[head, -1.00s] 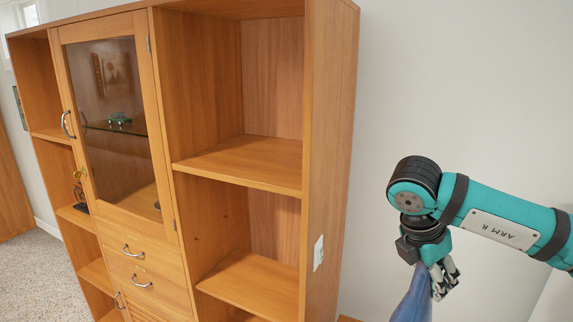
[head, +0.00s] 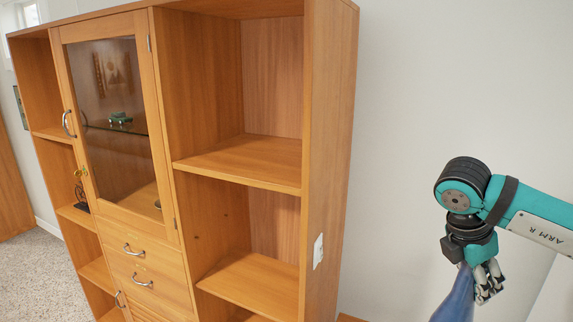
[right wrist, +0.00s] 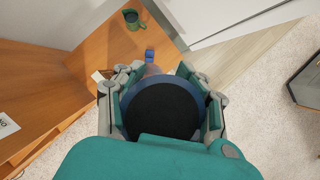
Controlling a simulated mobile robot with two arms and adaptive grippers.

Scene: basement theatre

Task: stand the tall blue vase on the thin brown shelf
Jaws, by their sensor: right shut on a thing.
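The tall blue vase (head: 458,298) hangs below my right gripper (head: 487,282) at the lower right of the head view; its lower part is cut off by the frame edge. In the right wrist view, the fingers of my right gripper close around the blue vase (right wrist: 205,100), and its dark round top faces the camera. The wooden cabinet has open brown shelves, an upper one (head: 240,163) and a lower one (head: 255,285), both bare where visible. I cannot tell which is the thin brown shelf. The vase is well to the right of both. My left gripper is not in view.
A glass door (head: 115,130) and drawers (head: 140,268) fill the cabinet's middle. The cabinet side carries a white switch plate (head: 318,250). In the right wrist view, a green mug (right wrist: 133,20) and a small blue object (right wrist: 150,55) sit on a low wooden surface (right wrist: 105,45).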

